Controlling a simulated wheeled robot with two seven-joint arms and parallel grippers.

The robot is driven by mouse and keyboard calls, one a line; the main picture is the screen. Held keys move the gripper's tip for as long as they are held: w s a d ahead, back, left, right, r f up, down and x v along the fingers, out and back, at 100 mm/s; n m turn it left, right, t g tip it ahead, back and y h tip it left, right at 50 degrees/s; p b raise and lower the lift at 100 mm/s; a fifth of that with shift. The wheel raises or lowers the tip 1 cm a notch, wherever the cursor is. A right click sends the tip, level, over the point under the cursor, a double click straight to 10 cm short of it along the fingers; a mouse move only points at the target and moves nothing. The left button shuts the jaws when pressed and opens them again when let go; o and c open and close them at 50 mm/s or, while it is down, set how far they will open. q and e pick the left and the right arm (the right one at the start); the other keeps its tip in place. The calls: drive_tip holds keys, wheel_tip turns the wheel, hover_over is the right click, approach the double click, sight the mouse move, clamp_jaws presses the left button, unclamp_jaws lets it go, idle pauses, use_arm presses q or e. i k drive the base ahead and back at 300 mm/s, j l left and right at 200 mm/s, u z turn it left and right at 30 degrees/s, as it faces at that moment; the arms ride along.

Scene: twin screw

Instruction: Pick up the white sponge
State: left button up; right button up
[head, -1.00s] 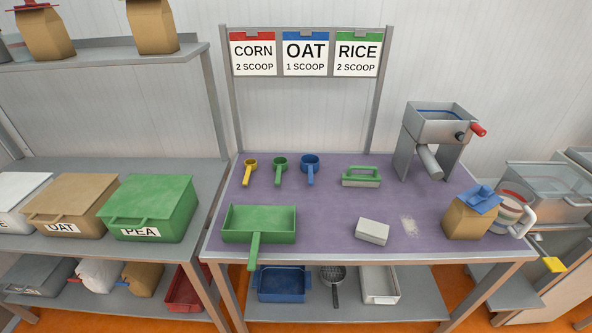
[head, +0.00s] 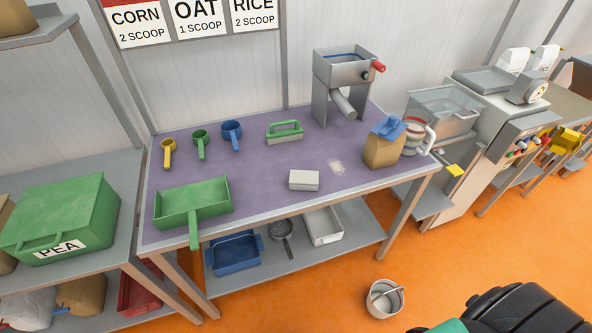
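The white sponge (head: 304,180) is a small pale block lying flat on the purple table top (head: 262,165), near its front edge. It stands apart from the other things, with a pale powdery patch (head: 337,167) just right of and behind it. Neither of my grippers shows in the head view. A black and teal part at the bottom right corner seems to be mine, but no fingers show on it.
A green dustpan (head: 192,202) lies left of the sponge. A green-handled brush (head: 285,132), scoops (head: 232,131) and a metal mill (head: 340,85) stand behind. A brown bag (head: 382,150) is to the right. A bucket (head: 384,298) stands on the orange floor.

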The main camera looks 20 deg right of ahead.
sight(301, 180)
drive_tip(key=k+l+u, duration=0.1)
drive_tip(key=l+u, duration=0.35)
drive_tip(key=l, duration=0.9)
